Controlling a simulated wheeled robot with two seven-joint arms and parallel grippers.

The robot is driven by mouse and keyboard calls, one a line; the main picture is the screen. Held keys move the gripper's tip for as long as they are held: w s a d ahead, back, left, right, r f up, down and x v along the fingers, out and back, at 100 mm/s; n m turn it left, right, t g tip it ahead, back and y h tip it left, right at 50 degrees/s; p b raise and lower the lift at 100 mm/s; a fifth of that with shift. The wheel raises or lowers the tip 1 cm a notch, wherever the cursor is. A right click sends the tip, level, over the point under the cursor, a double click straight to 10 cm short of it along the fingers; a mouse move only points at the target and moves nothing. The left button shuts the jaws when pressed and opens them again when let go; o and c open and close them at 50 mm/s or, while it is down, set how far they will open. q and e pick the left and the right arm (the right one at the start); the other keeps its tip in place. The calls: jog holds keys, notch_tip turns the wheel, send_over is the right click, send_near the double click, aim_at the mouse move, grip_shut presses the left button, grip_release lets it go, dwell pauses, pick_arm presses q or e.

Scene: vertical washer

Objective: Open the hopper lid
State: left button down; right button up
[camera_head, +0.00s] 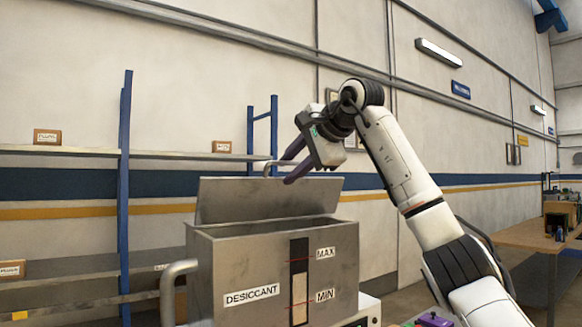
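The metal hopper (225,265), labelled DESICCANT with MAX and MIN marks, stands at the lower middle of the head view. Its lid (240,200) is raised at the back edge, standing steeply, and the hopper's top opening shows. A curved lid handle (272,164) shows above the lid's top edge. My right gripper (287,169) is above and behind the raised lid, by the handle. Its two dark fingers are spread apart, one above the other. I cannot tell whether they touch the handle. My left gripper is not in view.
A curved metal pipe handle (168,290) is at the hopper's left side. Shelves (75,150) with small boxes stand behind on the left. A wooden table (530,235) is at the far right. Open air surrounds the lid's upper left.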

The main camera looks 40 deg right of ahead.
jog(key=shift+s, duration=0.1)
jog(key=v, duration=1)
jog(key=shift+b, duration=0.3)
jog(key=shift+s, duration=0.1)
